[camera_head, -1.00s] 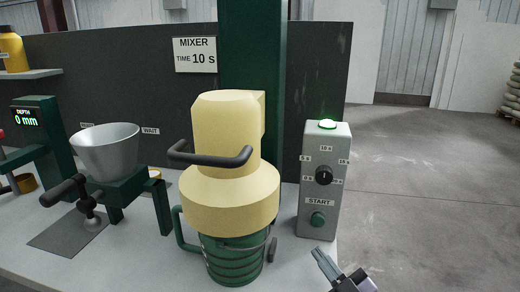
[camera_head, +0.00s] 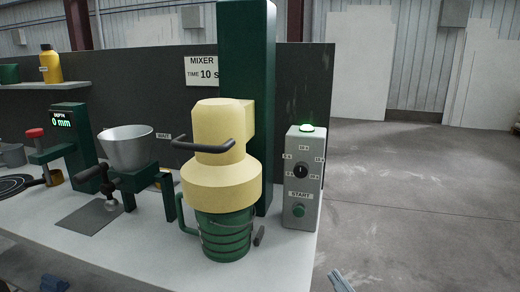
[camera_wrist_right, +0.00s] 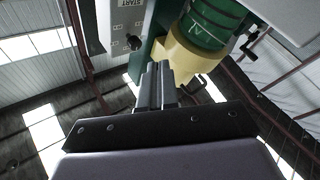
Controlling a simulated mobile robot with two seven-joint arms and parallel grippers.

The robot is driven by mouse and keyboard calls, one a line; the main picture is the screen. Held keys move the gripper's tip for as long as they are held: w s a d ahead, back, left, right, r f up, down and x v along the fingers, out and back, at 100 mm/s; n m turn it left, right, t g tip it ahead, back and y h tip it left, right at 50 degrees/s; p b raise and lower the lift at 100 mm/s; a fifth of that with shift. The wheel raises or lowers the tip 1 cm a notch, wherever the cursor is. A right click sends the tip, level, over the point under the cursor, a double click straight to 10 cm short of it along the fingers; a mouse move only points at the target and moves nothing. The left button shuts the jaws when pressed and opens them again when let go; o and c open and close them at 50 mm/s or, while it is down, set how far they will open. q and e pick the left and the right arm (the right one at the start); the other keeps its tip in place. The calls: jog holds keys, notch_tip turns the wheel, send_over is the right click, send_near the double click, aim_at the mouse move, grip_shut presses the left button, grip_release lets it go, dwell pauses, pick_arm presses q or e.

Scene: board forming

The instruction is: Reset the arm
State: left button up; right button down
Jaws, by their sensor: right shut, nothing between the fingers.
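My right gripper (camera_head: 341,281) shows only by its fingertips at the bottom edge of the head view, right of the bench. In the right wrist view its two fingers (camera_wrist_right: 157,85) are together, with nothing held. The cream and green mixer (camera_head: 222,185) stands on the bench, with a green ribbed container (camera_head: 224,238) under its cream head. The grey control box (camera_head: 303,180) stands to its right, with a lit green lamp on top and a green START button (camera_head: 299,210). My gripper is apart from both.
A metal bowl (camera_head: 127,150) sits on a green stand to the left of the mixer. A depth gauge post (camera_head: 72,145) stands further left. A yellow bottle (camera_head: 50,65) is on a shelf. Open floor (camera_head: 420,200) lies right of the bench. A small dark blue shape (camera_head: 54,284) shows at lower left.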

jog(key=s+d+f+m+g+h, duration=0.2)
jog(key=s+f+m+g+h, duration=0.1)
jog(key=s+f, duration=0.7)
jog(key=s+d+f+m+g+h, duration=0.2)
jog(key=s+f+m+g+h, duration=0.2)
jog(key=s+f, duration=0.7)
jog(key=shift+f+m+g+h, duration=0.3)
jog(key=shift+f+m+g, duration=0.2)
jog(key=shift+m+g, duration=0.25)
